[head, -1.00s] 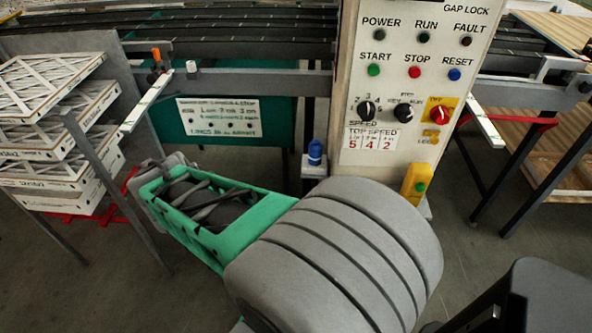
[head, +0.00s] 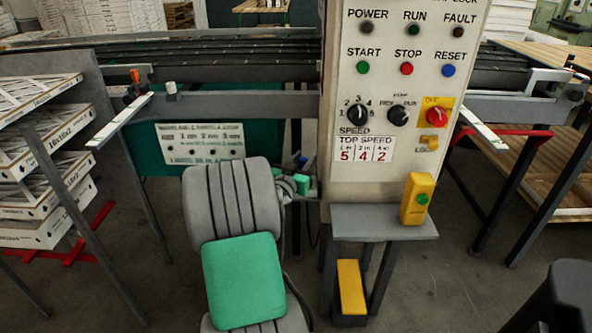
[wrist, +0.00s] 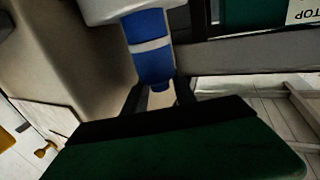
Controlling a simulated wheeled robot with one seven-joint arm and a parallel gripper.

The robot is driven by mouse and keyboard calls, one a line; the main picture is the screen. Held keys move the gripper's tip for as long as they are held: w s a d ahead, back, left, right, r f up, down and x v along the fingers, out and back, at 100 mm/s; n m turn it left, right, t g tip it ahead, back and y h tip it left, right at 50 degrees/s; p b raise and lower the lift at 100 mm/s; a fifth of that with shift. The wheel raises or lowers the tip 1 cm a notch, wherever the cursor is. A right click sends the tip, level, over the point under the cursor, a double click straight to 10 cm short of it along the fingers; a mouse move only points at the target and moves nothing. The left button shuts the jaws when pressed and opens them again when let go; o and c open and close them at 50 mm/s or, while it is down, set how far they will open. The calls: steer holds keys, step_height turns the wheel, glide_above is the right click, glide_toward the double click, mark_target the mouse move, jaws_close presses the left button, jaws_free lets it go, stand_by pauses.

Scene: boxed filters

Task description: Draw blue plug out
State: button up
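The blue plug (wrist: 152,60) has a white band and hangs from a pale grey fitting (wrist: 125,10) in the wrist view. My gripper (wrist: 158,92) has its two dark fingers apart, one on each side of the plug's narrow free end. Gaps show between the fingers and the plug, and I see no firm contact. In the head view only a small blue part of the plug (head: 302,160) shows beside the control panel. My arm hides the rest, and my gripper (head: 296,168) is close against it there.
The control panel (head: 385,100) stands just right of my gripper. A grey shelf (head: 375,222) below it carries a yellow box with a green button (head: 417,198). A conveyor rail (head: 235,78) runs behind. Stacked filters (head: 40,215) stand at left, a dark stool (head: 565,290) at lower right.

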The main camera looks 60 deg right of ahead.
steer(key=shift+w+d, duration=0.15)
steer(key=shift+d, duration=1.4)
jaws_close()
steer(key=shift+r, duration=0.15)
steer(key=shift+r+p, duration=1.65)
steer(key=shift+r, duration=1.05)
steer(key=shift+r, duration=0.1)
step_height(320, 180, up, 9)
steer(key=p, duration=0.4)
steer(key=shift+p, duration=0.4)
